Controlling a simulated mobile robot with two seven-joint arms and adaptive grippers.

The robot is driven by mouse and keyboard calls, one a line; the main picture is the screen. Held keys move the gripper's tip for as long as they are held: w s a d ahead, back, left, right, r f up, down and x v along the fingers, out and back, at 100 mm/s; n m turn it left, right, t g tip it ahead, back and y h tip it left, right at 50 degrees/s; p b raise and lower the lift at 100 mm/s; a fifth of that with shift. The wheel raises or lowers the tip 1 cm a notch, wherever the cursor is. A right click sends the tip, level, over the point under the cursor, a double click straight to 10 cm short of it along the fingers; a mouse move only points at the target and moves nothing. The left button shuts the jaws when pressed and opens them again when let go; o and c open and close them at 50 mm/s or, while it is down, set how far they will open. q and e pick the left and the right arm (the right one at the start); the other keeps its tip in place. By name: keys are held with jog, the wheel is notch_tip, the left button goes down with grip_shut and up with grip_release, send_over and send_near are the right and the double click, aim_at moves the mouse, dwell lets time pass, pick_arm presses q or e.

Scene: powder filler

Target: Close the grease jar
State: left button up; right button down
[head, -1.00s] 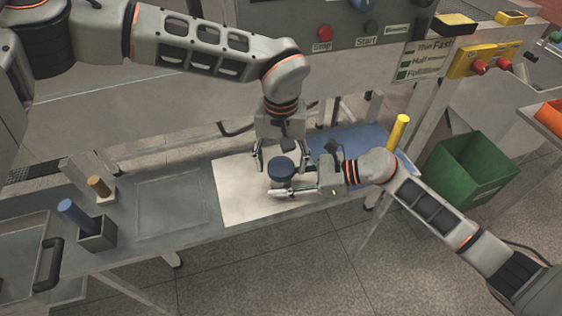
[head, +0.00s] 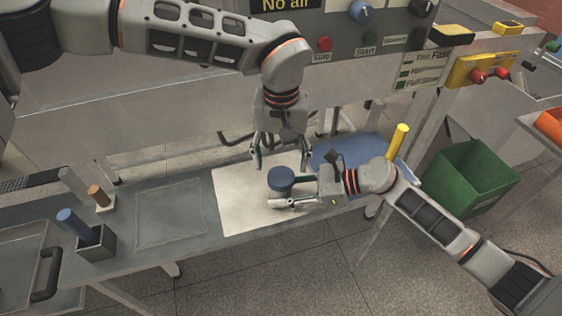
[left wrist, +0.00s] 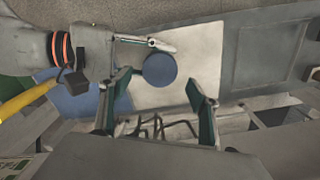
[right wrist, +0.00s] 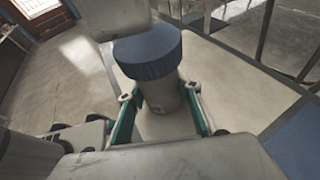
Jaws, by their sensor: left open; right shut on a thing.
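The grease jar (right wrist: 165,108) is a pale cylinder, upright on the white mat (head: 235,205). A blue lid (head: 281,178) sits on its top; it also shows from above in the left wrist view (left wrist: 160,69) and from the side in the right wrist view (right wrist: 147,52). My right gripper (head: 285,202) is shut around the jar's body below the lid, with a finger on each side (right wrist: 160,112). My left gripper (head: 281,168) is open and empty above and behind the lid, apart from it. Its two fingers are spread wide in the left wrist view (left wrist: 160,92).
A blue mat (head: 345,148) and a yellow cylinder (head: 398,141) are at the bench's right end. A blue cylinder (head: 72,221) in a grey holder and a brown cylinder (head: 97,194) stand at left. A green bin (head: 470,180) is on the floor at right.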

pick_arm(q)
jog(key=n, duration=0.4)
jog(key=shift+d+r, duration=0.1)
jog(key=shift+r, duration=0.05)
jog(key=n, duration=0.3)
jog(key=shift+r+n, duration=0.2)
jog(key=shift+n, duration=0.1)
jog(key=n, duration=0.5)
jog(key=shift+s+r, duration=0.1)
jog(key=shift+r, duration=0.15)
jog(key=n, duration=0.4)
jog(key=shift+r, duration=0.2)
jog(key=n, duration=0.7)
jog(key=shift+r, duration=0.35)
jog(key=n, duration=0.3)
jog(key=shift+r+n, duration=0.2)
jog(key=shift+n, duration=0.2)
jog(key=n, duration=0.4)
jog(key=shift+r, duration=0.2)
